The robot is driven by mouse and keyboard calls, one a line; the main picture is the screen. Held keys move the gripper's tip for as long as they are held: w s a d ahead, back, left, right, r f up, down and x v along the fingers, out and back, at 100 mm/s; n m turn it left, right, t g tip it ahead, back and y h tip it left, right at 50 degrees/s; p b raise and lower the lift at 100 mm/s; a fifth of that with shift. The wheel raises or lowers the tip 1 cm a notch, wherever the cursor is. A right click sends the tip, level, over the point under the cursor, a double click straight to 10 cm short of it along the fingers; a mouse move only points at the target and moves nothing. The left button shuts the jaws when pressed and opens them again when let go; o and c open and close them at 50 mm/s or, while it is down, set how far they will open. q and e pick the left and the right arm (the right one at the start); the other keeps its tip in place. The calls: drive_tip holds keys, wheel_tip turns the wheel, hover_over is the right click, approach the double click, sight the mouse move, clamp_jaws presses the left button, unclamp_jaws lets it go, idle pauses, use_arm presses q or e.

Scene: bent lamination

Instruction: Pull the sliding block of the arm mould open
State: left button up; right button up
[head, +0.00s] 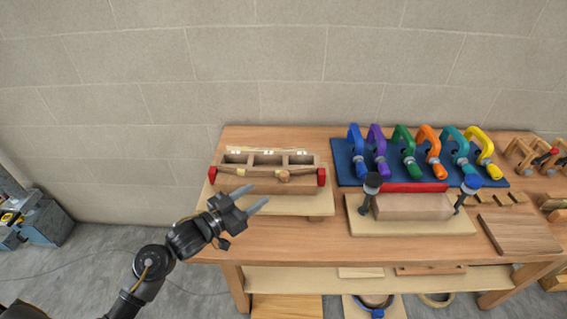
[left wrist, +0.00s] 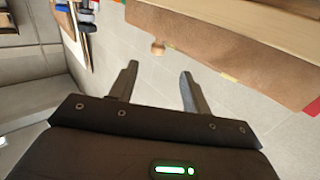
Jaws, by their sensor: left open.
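A wooden mould (head: 268,187) with three open compartments stands on a pale board at the table's left end. Its long front block has red ends and a small wooden knob (head: 283,176) near the middle. I cannot tell for sure that this is the arm mould. My left gripper (head: 262,197) is open and empty, in front of the mould. In the left wrist view the knob (left wrist: 157,47) sticks out from the brown block face (left wrist: 225,50). It lies beyond the fingertips of my left gripper (left wrist: 158,82), roughly between them, apart from both. My right gripper is not in view.
A brown board (head: 520,234) lies farther right. The front left table strip (head: 275,232) is clear.

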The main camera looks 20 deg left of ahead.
sight(281, 176)
use_arm(q)
drive_tip(key=shift+w+d+r+p, duration=0.45)
drive_tip(key=shift+w+d+r, duration=0.15)
drive_tip(key=shift+w+r, duration=0.1)
drive_tip(key=p+x, duration=0.1)
drive_tip(key=x, duration=0.6)
drive_tip(key=shift+w+d+f+p, duration=0.1)
drive_tip(key=shift+f+p, duration=0.05)
drive_tip(key=shift+p, duration=0.15)
drive_tip(key=shift+w+d, duration=0.15)
drive_tip(key=shift+w, duration=0.15)
drive_tip(key=shift+w+d, duration=0.1)
drive_tip(key=shift+w, duration=0.1)
drive_tip(key=shift+f, duration=0.1)
clamp_jaws()
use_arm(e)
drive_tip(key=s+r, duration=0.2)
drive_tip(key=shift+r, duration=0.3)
